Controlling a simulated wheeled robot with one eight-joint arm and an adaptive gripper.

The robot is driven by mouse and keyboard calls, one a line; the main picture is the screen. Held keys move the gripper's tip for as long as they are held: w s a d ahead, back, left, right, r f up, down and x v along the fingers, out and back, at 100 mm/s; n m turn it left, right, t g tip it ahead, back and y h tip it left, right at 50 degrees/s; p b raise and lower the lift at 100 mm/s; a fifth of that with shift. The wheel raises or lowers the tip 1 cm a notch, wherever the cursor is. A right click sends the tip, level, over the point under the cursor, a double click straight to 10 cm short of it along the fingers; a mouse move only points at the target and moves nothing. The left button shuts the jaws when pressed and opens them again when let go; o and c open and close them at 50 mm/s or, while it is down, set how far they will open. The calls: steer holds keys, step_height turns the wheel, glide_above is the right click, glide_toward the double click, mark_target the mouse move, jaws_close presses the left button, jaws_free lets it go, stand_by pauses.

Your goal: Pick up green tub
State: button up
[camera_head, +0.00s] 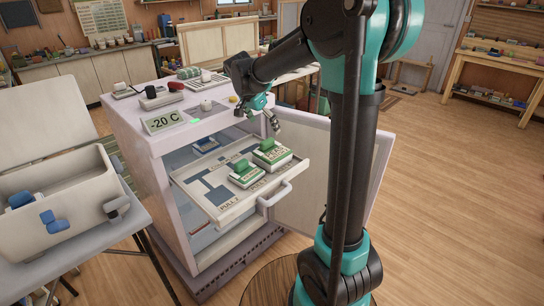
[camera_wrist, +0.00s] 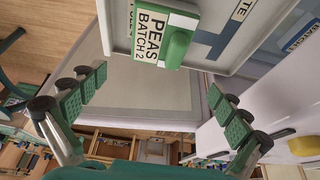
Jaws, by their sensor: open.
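Two white tubs with green lids and green grips stand in the pulled-out drawer in the head view: a smaller one (camera_head: 246,175) in front and a larger one (camera_head: 272,155) behind it to the right. In the wrist view one tub (camera_wrist: 160,38), labelled "PEAS BATCH 2", shows at the top with its green grip; I cannot tell surely which tub it is.
The drawer (camera_head: 218,213) has a printed tray floor and a front handle (camera_head: 275,195). It juts from a white cabinet (camera_head: 170,190) with a "-20 C" sign (camera_head: 165,121). An open door (camera_head: 308,180) stands right.

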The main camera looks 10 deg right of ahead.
mark_target(274, 150)
steer(key=x, duration=1.5)
steer(key=shift+s+f, duration=0.25)
steer(key=c, duration=1)
steer(key=shift+r, duration=0.1)
steer(key=shift+c, duration=0.2)
